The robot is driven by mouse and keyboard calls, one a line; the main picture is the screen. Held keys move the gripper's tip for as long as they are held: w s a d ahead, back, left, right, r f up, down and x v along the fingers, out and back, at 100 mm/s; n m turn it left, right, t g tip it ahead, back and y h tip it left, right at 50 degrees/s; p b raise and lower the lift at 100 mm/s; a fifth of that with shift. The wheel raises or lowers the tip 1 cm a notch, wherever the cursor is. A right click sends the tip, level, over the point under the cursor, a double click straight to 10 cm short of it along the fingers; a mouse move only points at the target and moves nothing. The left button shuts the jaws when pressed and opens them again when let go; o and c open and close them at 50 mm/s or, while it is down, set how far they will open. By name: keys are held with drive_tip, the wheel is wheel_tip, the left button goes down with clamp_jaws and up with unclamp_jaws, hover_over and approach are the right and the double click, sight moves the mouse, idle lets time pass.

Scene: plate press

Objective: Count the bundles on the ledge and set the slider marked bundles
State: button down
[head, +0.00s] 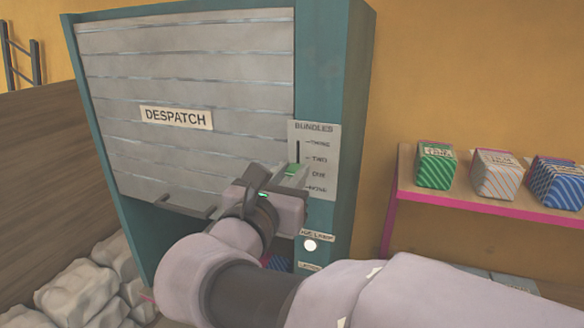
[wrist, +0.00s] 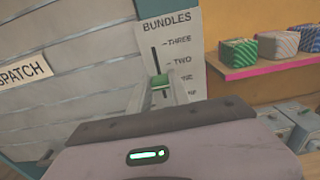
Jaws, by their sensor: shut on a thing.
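The slider panel (head: 325,133) marked BUNDLES is on the teal frame of the despatch cabinet, with marks THREE, TWO, ONE and NONE top to bottom. My gripper (head: 291,172) is shut on the green slider knob (wrist: 161,83). The knob appears near ONE, below TWO; the fingers partly hide the lower marks. The pink-edged ledge (head: 480,198) at right bears three striped bundles in view: a green one (head: 435,165), a pale grey one (head: 496,174) and a blue one (head: 557,183). The ledge runs out of the picture at right.
Pale sacks (head: 85,293) lie at lower left. Grey boxes (wrist: 300,118) stand beneath the ledge.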

sight(298, 136)
wheel_tip(298, 136, up, 6)
drive_tip(key=p, duration=0.3)
drive_tip(key=shift+f, duration=0.25)
drive_tip(key=c, duration=1.2)
unclamp_jaws()
drive_tip(key=p+v, duration=0.2)
drive_tip(key=v, duration=1.5)
drive_tip(key=shift+s, duration=0.2)
